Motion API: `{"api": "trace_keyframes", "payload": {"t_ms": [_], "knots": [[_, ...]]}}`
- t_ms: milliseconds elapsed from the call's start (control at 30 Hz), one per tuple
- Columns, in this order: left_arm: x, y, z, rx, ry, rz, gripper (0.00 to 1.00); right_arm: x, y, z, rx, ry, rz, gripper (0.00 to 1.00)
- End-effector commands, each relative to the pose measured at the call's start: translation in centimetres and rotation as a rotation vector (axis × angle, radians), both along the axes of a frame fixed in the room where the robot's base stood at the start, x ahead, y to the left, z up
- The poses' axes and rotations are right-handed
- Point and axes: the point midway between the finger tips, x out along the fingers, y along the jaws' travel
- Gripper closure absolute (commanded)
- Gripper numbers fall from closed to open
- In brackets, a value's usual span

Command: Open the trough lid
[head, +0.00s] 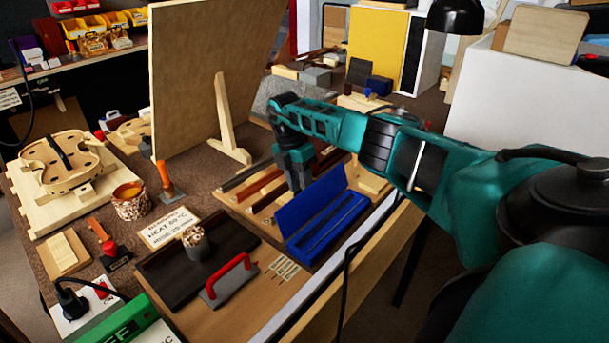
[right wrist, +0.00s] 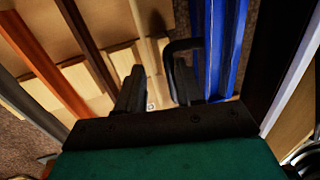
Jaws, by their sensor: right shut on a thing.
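The blue trough (head: 330,232) lies at the right edge of the bench, its long inside showing. Its blue lid (head: 312,206) stands raised along the trough's left side, tilted up and open. My right gripper (head: 299,184) is just behind the lid, pointing down. In the right wrist view, my right gripper (right wrist: 158,92) is shut on the dark lid handle (right wrist: 184,44), which bends over beside the blue lid (right wrist: 195,50). The exact contact between fingers and handle is dark and hard to make out. My left gripper is out of view.
Wooden strips (head: 262,187) lie on a board left of my right gripper. A dark tray (head: 165,272) and a red-handled block (head: 230,279) are in front of the trough. A large upright panel (head: 205,75) stands behind. A cable hangs over the bench edge.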

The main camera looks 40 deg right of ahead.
Motion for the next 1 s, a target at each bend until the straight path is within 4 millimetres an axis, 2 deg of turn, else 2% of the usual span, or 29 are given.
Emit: {"api": "trace_keyframes", "payload": {"t_ms": [33, 100, 200, 467, 567, 667, 1000], "knots": [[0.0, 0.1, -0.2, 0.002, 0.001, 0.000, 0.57, 1.2, 1.1, 0.2, 0.013, -0.042, 0.020, 0.79], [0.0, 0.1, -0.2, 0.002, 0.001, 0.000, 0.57, 1.2, 1.1, 0.2, 0.014, -0.041, 0.020, 0.69], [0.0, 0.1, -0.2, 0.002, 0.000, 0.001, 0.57, 1.2, 1.1, 0.1, 0.014, -0.040, 0.020, 0.64], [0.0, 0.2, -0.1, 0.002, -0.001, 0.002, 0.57, 1.2, 1.1, 0.3, 0.013, -0.039, 0.020, 0.64], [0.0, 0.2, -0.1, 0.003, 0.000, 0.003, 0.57, 1.3, 1.1, 1.0, 0.013, -0.040, 0.019, 0.64], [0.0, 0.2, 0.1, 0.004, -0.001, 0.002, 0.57, 1.7, 1.0, 2.6, 0.012, -0.044, 0.019, 0.64], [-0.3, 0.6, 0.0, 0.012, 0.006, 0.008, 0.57, 2.6, 0.7, 9.8, 0.005, -0.031, 0.012, 0.64]]}}
